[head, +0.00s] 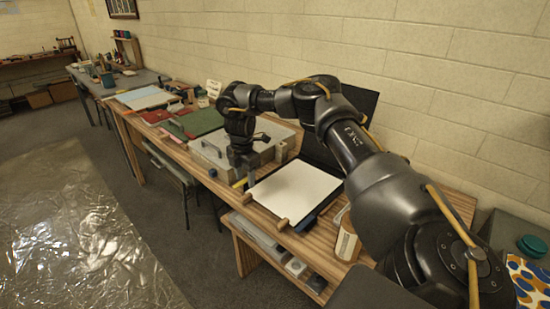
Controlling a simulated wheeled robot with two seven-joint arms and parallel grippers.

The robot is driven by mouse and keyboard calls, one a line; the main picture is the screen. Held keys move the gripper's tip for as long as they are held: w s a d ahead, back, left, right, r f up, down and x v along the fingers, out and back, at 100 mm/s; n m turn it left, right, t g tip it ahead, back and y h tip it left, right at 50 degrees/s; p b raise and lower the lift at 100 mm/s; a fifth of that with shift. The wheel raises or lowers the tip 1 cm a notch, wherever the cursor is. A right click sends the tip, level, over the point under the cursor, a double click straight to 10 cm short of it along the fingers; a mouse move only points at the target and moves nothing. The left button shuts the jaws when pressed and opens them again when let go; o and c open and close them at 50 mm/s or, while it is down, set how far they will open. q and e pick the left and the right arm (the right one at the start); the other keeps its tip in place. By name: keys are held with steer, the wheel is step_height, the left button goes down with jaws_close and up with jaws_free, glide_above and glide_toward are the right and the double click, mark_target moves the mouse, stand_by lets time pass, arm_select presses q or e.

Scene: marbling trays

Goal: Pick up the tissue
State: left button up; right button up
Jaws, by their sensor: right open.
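My right arm reaches in from the right, and my right gripper (244,180) points down over the wooden bench (262,213). It is open, at the left edge of a flat white sheet (297,190) that lies on a dark board or tray. I cannot tell whether this sheet is the tissue, or whether the gripper touches it. No other thing clearly shows as a tissue. What is between the fingertips is too small to make out. My left gripper is not in view.
A pale tray (208,160) stands just left of my gripper. Green (203,120) and red (172,130) panels lie farther along the bench. A whitish container (346,243) stands by the near edge. A dark upright panel and block wall are behind.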

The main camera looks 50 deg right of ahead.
mark_target(247, 195)
steer(key=shift+f, duration=1.5)
steer(key=f+p, duration=0.1)
steer(key=f, duration=0.1)
steer(key=f+p, duration=0.1)
steer(key=f, duration=0.1)
steer(key=shift+d+f, duration=0.2)
steer(key=shift+f, duration=0.4)
steer(key=shift+c, duration=0.3)
jaws_close()
